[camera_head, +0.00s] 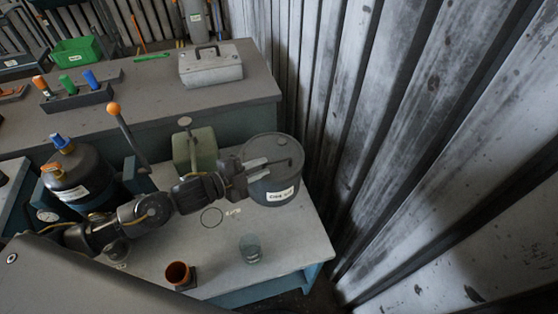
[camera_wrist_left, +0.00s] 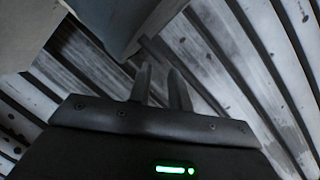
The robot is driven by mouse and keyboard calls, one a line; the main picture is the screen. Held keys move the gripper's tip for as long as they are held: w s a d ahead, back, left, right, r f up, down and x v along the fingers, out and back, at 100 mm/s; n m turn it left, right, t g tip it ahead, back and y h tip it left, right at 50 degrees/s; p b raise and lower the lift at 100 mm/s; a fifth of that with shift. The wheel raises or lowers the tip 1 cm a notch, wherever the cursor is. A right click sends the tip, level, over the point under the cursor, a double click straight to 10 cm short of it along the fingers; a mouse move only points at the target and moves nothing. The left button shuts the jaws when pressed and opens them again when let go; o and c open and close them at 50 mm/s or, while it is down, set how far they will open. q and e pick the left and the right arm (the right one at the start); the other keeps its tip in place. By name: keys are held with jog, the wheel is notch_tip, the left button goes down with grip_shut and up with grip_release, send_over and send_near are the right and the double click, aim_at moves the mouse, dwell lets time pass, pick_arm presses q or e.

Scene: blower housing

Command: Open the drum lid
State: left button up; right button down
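The drum (camera_head: 283,187) is a dark grey cylinder with a white label, standing upright at the back right of the light workbench. Its lid (camera_head: 284,145) looks closed and lies flat on top. My left gripper (camera_head: 266,165) reaches in from the left and overlaps the lid's left front part in the head view; I cannot tell whether it touches. In the left wrist view its two fingers (camera_wrist_left: 160,88) stand slightly apart, with nothing visible between them. A blue-grey surface (camera_wrist_left: 115,20), perhaps the drum, is above the fingers there. My right gripper is not in view.
An orange-knobbed lever (camera_head: 128,133) and a dark round tank (camera_head: 75,178) are farther left. A clear cup (camera_head: 250,248) and an orange cup (camera_head: 178,273) stand in front. A corrugated wall (camera_head: 400,130) closes the right.

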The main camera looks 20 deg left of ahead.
aim_at(274, 162)
pick_arm(q)
jog(key=p+x, duration=0.1)
jog(key=x, duration=0.5)
jog(key=shift+w+d, duration=0.25)
grip_shut()
